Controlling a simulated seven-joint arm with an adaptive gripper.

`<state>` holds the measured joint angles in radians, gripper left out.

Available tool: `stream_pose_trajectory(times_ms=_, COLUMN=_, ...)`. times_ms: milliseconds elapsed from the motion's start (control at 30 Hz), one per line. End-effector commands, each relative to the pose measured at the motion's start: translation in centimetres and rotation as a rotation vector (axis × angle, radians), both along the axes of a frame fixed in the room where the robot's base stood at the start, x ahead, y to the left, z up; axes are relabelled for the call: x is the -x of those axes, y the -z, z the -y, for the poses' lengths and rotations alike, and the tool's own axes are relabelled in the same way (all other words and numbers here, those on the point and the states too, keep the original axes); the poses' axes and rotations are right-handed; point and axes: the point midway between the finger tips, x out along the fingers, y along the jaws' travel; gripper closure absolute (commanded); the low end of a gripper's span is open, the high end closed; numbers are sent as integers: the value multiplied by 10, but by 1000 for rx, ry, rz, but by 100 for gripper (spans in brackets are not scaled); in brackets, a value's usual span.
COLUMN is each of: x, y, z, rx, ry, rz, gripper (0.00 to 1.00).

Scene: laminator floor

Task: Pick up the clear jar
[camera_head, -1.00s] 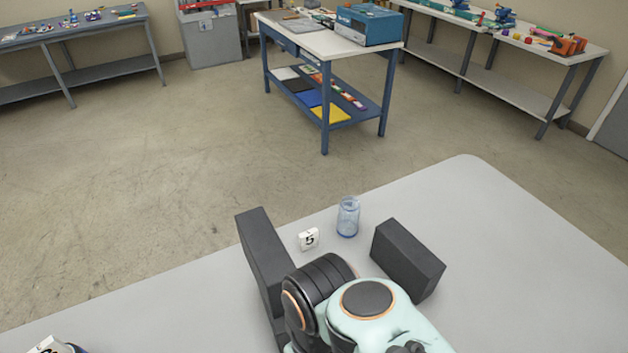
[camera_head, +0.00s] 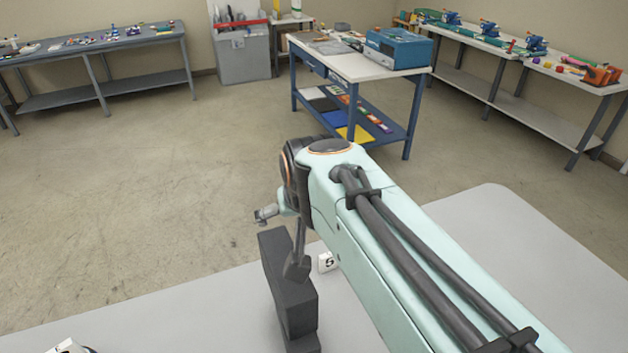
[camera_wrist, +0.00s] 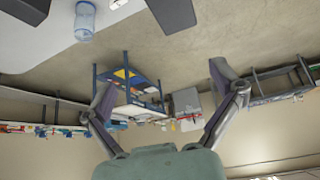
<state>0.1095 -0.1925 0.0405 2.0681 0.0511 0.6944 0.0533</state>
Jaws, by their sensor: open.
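The clear jar (camera_wrist: 85,20) is bluish and see-through. It shows at the top left of the wrist view, which is upside down, standing on the pale grey table (camera_wrist: 35,45). In the head view my arm hides it. My gripper (camera_wrist: 165,95) is open with its fingers spread and nothing between them. The jar is outside the fingers, well apart from them. In the head view my gripper (camera_head: 280,242) is above the table's far edge, by the left dark block.
A dark block (camera_head: 288,300) stands left of a white card marked 5 (camera_head: 327,262). Two dark blocks, one at the corner (camera_wrist: 25,8) and one nearer the middle (camera_wrist: 172,12), flank the jar in the wrist view. The table's right side (camera_head: 500,230) is clear.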

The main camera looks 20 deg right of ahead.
Motion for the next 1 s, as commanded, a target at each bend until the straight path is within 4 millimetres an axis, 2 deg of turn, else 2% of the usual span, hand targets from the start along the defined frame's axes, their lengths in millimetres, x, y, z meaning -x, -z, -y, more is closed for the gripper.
stream_pose_trajectory(times_ms=33, x=-29, y=2, z=18, rx=6, ry=52, rz=21, gripper=8)
stream_pose_trajectory(times_ms=100, x=-68, y=10, z=47, rx=14, ry=125, rz=52, gripper=8)
stream_pose_trajectory(times_ms=167, x=-98, y=25, z=77, rx=18, ry=192, rz=65, gripper=8)
stream_pose_trajectory(times_ms=200, x=-114, y=39, z=98, rx=19, ry=238, rz=64, gripper=8)
stream_pose_trajectory(times_ms=267, x=-131, y=67, z=130, rx=15, ry=300, rz=49, gripper=8)
stream_pose_trajectory(times_ms=300, x=-137, y=87, z=149, rx=9, ry=339, rz=30, gripper=8)
stream_pose_trajectory(times_ms=400, x=-136, y=141, z=186, rx=-19, ry=414, rz=-44, gripper=8)
stream_pose_trajectory(times_ms=533, x=-116, y=197, z=211, rx=-58, ry=475, rz=-140, gripper=8)
stream_pose_trajectory(times_ms=600, x=-108, y=212, z=219, rx=-67, ry=496, rz=-166, gripper=8)
stream_pose_trajectory(times_ms=667, x=-105, y=217, z=225, rx=-70, ry=508, rz=-171, gripper=8)
stream_pose_trajectory(times_ms=1000, x=-120, y=263, z=237, rx=-70, ry=508, rz=-171, gripper=8)
